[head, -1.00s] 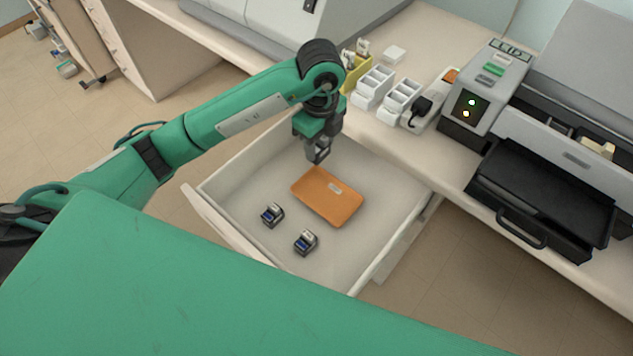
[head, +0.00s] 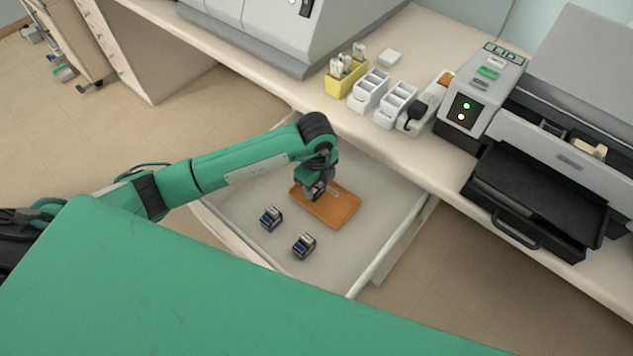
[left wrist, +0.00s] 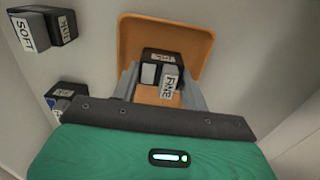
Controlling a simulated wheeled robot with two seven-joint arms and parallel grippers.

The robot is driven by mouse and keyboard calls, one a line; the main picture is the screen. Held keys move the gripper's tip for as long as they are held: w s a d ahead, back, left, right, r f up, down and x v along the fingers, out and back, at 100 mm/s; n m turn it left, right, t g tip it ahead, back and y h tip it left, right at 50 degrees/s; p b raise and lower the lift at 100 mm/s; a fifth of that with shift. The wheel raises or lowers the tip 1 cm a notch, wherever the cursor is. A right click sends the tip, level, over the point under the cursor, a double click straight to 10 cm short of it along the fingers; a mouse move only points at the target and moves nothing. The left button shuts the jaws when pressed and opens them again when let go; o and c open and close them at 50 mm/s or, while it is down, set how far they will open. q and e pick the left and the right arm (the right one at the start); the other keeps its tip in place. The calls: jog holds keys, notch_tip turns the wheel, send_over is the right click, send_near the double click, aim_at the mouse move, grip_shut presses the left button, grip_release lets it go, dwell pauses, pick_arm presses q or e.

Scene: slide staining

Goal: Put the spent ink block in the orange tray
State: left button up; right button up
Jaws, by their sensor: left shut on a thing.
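The orange tray (head: 340,209) lies in the open white drawer, and it also shows in the left wrist view (left wrist: 190,32). My left gripper (head: 317,192) is over the left part of the tray, pointing down. In the left wrist view its fingers are shut on a dark ink block (left wrist: 160,58) with pale faces and a label that seems to read FINE. The block is over the tray; I cannot tell whether it touches the tray floor. My right gripper is not in view.
Two dark ink blocks (head: 271,218) (head: 304,246) stand on the drawer floor left of and in front of the tray. The drawer's pale wall (head: 375,265) bounds the space. White racks (head: 370,90), a yellow holder (head: 346,77) and a grey machine (head: 482,100) stand on the counter.

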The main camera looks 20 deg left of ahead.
aim_at(317, 187)
pick_arm(q)
jog(key=shift+f, duration=0.1)
jog(key=o, duration=1)
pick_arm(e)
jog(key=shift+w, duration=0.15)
pick_arm(q)
jog(key=shift+r, duration=0.65)
notch_tip(317, 187, up, 11)
jog(key=shift+r+b, duration=0.1)
jog(key=shift+b, duration=0.5)
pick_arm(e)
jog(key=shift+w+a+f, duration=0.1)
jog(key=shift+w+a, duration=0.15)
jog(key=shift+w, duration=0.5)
